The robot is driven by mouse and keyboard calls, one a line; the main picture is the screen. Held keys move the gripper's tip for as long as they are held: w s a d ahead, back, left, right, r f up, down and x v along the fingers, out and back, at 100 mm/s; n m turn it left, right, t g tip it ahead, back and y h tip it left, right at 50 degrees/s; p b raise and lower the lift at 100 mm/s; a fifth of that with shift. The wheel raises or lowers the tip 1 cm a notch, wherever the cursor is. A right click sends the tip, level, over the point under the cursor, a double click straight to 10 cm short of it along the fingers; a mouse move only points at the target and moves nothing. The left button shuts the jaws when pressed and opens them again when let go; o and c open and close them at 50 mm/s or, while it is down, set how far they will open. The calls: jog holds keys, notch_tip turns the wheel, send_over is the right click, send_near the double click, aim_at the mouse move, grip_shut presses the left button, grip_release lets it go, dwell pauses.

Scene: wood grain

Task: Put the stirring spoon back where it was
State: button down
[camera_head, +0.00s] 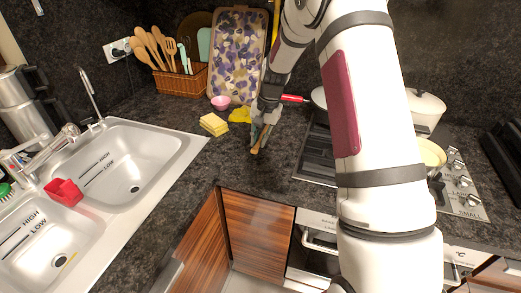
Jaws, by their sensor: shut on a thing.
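My gripper (264,122) points down over the dark counter, right of the yellow sponge. It is shut on the stirring spoon (260,140), whose visible part is a short brown and greenish piece sticking out below the fingers. The rest of the spoon is hidden by my gripper. I cannot tell whether its lower end touches the counter. A wicker basket (182,80) at the back left holds several wooden spoons and spatulas (156,42) and some teal-handled tools.
A patterned board (238,55) leans on the back wall. A pink bowl (220,103), yellow sponge (213,124) and yellow cloth (240,115) lie left of my gripper. A red-handled pan (294,98) and stove are right; a double sink (130,180) is left. The front counter is clear.

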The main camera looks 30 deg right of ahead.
aim_at(258, 159)
jog(key=shift+f+p, duration=0.35)
jog(key=shift+f, duration=2.55)
jog(key=c, duration=1.6)
grip_release()
